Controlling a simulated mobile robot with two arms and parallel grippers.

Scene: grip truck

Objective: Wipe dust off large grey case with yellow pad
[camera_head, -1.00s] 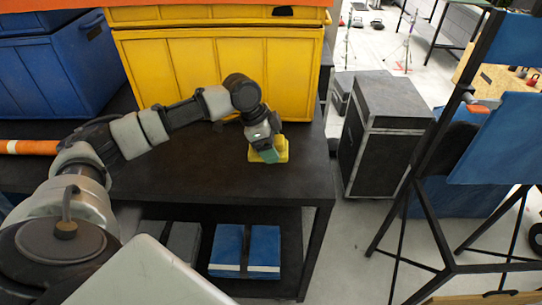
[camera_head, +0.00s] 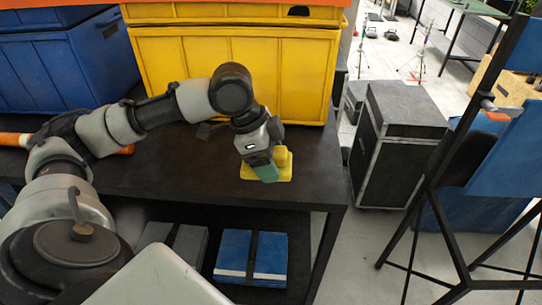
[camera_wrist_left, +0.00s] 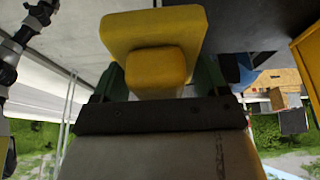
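The yellow pad (camera_head: 250,173) has a raised yellow grip and shows low over or on the dark table (camera_head: 200,188); I cannot tell whether it touches. My left gripper (camera_head: 265,170), with green fingers, is shut on the pad's grip. In the left wrist view the pad (camera_wrist_left: 165,28) sits between the green fingers, one on each side of its grip. The large grey case (camera_head: 408,103) stands on the floor right of the table, with a grey top and dark sides. Dust on it cannot be made out. My right gripper is not in view.
A yellow crate (camera_head: 230,75) stands on the table behind my left arm, with blue crates (camera_head: 60,70) at the left. A black frame stand (camera_head: 430,190) is right of the grey case. A floor gap separates table and case.

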